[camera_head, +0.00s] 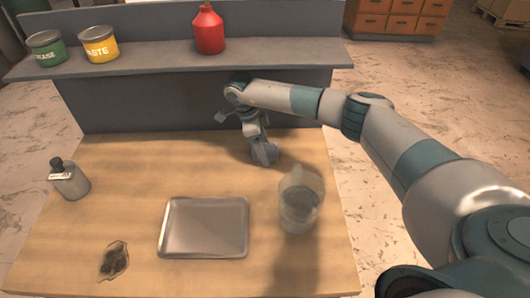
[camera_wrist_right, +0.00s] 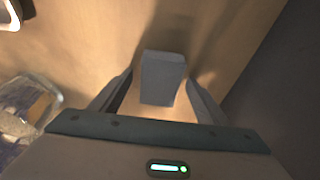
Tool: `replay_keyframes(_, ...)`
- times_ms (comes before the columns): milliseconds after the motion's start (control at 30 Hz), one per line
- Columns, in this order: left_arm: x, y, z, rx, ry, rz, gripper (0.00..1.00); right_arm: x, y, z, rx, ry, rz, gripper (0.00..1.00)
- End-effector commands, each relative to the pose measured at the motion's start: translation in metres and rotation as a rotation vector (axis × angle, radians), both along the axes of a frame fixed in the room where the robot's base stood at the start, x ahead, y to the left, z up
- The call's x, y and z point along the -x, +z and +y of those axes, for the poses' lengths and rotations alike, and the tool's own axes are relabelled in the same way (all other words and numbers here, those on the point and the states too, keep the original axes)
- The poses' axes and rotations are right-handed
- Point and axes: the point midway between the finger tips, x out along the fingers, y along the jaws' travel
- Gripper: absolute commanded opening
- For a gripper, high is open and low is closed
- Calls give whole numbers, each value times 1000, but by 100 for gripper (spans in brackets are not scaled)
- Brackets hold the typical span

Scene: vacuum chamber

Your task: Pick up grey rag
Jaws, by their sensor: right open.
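A small grey thing (camera_head: 266,154) with a flat, block-like shape is on the wooden table near the grey back panel; I take it for the grey rag. In the right wrist view the grey rag (camera_wrist_right: 161,78) shows between the two fingers. My right gripper (camera_head: 257,138) is just above it, pointing down. In the right wrist view my right gripper (camera_wrist_right: 160,95) is open, with a finger on each side of the rag. Whether the fingers touch it I cannot tell. My left gripper is not in view.
A clear jug (camera_head: 298,205) stands close in front of the gripper. A metal tray (camera_head: 205,228), a dark crumpled item (camera_head: 114,262) and a small bottle (camera_head: 69,180) are on the table. The shelf behind holds a red bottle (camera_head: 208,32), a yellow can (camera_head: 99,45) and a green can (camera_head: 47,49).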

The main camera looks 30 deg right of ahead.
Motion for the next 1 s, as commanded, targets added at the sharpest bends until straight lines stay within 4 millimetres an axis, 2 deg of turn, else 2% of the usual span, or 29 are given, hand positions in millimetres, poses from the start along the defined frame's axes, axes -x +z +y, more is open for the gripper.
replay_keyframes(133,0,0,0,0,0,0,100,0,0,0,0,0,0,69)
replay_keyframes(300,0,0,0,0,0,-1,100,0,0,0,0,0,0,28)
replay_keyframes(333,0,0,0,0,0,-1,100,0,0,0,0,0,0,24)
replay_keyframes(733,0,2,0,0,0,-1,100,0,2,0,0,0,0,24)
replay_keyframes(1000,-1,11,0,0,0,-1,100,-1,12,-1,0,-1,-3,24)
